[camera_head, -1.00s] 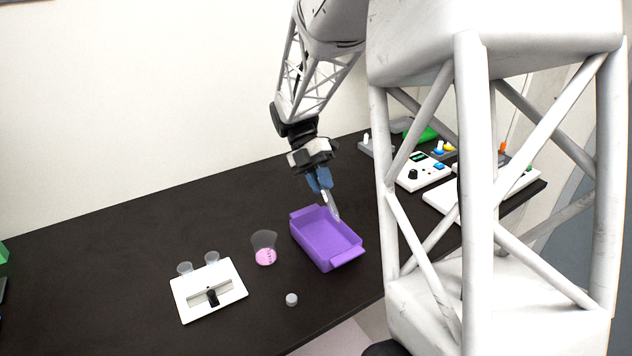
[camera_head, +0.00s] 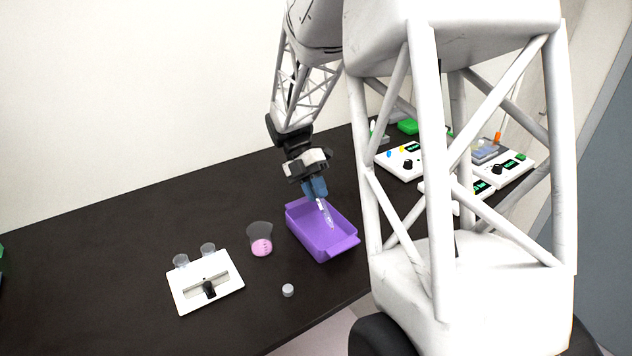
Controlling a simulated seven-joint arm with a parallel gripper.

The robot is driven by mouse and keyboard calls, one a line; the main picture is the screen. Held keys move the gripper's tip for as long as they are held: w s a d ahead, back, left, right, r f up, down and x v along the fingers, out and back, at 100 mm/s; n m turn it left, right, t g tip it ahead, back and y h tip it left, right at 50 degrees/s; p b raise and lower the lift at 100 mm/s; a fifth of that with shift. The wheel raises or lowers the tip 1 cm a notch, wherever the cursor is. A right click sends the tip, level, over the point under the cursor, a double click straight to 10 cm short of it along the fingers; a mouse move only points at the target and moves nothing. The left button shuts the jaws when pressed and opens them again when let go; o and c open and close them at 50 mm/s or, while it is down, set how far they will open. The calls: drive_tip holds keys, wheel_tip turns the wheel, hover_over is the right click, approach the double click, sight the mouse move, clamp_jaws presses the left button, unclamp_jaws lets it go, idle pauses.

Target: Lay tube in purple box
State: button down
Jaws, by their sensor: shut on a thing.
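The purple box (camera_head: 313,243) is an open tray with end handles, standing on the black table. My gripper (camera_head: 318,196) is over the back part of the box, with blue fingers pointing down. It is shut on a clear tube (camera_head: 327,216), which hangs down tilted, its lower end to the right, over or inside the box opening. I cannot tell whether the tube touches the box floor.
A beaker with pink liquid (camera_head: 260,241) stands just left of the box. A small grey cap (camera_head: 288,290) lies in front. A white rack (camera_head: 205,282) with two clear cups is at left. White devices (camera_head: 402,160) stand behind at right. The back left of the black table (camera_head: 110,240) is clear.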

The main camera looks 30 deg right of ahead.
drive_tip(key=shift+f, duration=2.1)
drive_tip(key=c, duration=1)
unclamp_jaws()
drive_tip(key=shift+w, duration=0.1)
drive_tip(key=v, duration=0.7)
drive_tip(key=shift+w+r, duration=0.25)
